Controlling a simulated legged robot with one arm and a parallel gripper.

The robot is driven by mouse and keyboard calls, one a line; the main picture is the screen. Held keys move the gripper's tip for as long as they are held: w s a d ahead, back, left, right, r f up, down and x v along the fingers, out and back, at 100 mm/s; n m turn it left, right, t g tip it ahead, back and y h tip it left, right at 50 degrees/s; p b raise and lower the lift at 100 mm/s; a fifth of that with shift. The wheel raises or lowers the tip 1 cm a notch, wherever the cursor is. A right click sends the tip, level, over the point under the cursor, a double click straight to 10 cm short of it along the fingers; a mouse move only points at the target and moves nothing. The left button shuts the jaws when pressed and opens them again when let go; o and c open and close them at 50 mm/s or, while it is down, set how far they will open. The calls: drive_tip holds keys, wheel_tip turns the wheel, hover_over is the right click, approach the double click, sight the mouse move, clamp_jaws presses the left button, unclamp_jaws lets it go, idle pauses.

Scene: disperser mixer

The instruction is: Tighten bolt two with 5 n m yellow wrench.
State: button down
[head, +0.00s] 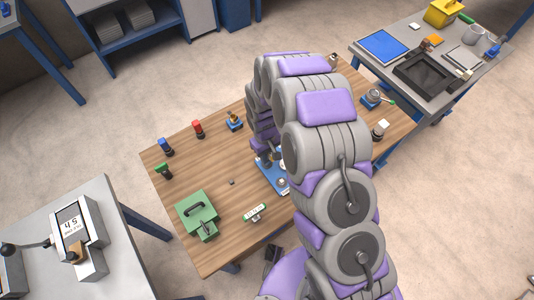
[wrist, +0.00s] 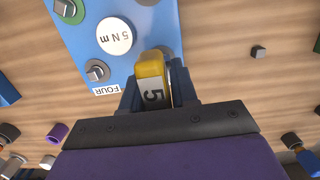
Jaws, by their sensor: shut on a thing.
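My gripper (wrist: 152,92) is shut on the yellow wrench (wrist: 151,66), which carries a "5" label and points over the blue plate. The blue plate (wrist: 110,22) bears a round white "5 N m" disc (wrist: 114,36), a grey bolt (wrist: 97,70) beside a "FOUR" label, and another bolt (wrist: 66,7) in a green ring. I cannot tell which bolt is two, or whether the wrench touches one. In the head view the blue plate (head: 267,177) lies under my gripper (head: 268,157); my arm hides much of both.
On the wooden table (head: 225,150) stand a green box (head: 197,212), blue (head: 166,147), red (head: 198,129) and green-topped (head: 163,171) items, and a small dark cube (head: 232,182). A white labelled block (head: 254,213) lies near the front edge. Bare wood lies left of the plate.

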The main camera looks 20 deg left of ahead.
drive_tip(key=shift+f, duration=0.75)
drive_tip(key=c, duration=0.8)
unclamp_jaws()
drive_tip(key=shift+f, duration=0.1)
drive_tip(key=r, duration=0.5)
drive_tip(key=w+a+r+p, duration=0.1)
drive_tip(key=r, duration=1.1)
drive_tip(key=shift+w+a+r, duration=0.1)
drive_tip(key=shift+w+a, duration=0.15)
drive_tip(key=shift+a, duration=0.1)
